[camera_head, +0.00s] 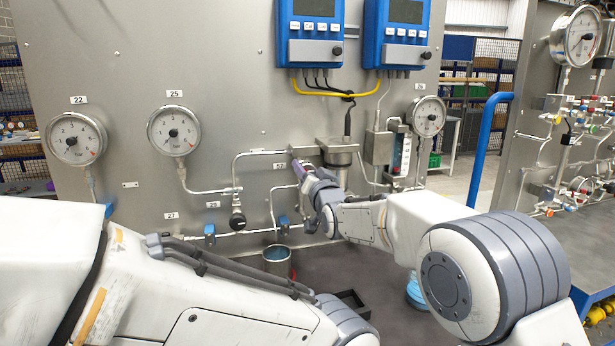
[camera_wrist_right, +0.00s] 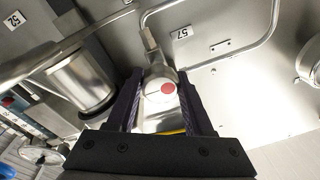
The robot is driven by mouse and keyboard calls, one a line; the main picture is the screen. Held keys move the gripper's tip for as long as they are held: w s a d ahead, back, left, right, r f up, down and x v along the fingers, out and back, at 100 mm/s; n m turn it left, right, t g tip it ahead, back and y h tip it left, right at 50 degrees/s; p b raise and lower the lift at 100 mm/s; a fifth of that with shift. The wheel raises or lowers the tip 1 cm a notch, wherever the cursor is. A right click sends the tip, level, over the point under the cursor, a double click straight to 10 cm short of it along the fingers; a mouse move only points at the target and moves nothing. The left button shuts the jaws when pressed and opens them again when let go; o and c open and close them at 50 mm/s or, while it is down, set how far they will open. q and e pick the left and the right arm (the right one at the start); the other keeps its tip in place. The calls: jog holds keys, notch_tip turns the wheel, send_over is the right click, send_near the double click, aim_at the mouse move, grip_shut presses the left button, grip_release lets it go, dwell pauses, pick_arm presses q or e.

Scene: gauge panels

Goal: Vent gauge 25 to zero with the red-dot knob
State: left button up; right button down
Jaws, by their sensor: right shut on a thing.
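Gauge 25 (camera_head: 174,131) is a round white dial on the grey panel, under its number label; its needle is too small to read surely. The red-dot knob (camera_wrist_right: 156,97) shows in the right wrist view as a pale round knob with a red dot right of its middle. My right gripper (camera_wrist_right: 160,82) is shut on it, one dark finger on each side. In the head view the right gripper (camera_head: 301,169) is up against the panel and hides the knob. My left arm crosses the lower left, with its gripper out of view.
Gauge 22 (camera_head: 76,139) is left of gauge 25. Pipes and a black-knobbed valve (camera_head: 238,220) lie left of my right gripper. A metal cylinder (camera_wrist_right: 82,82) is close beside it.

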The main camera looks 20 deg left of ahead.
jog(key=shift+r, duration=0.15)
dwell(0.3)
jog(key=shift+c, duration=1.5)
grip_release()
jog(key=shift+w, duration=0.1)
jog(key=b+v, duration=0.3)
jog(key=v, duration=0.7)
jog(key=shift+s+d+b, duration=0.2)
jog(key=shift+s+b, duration=0.05)
jog(key=shift+b, duration=0.1)
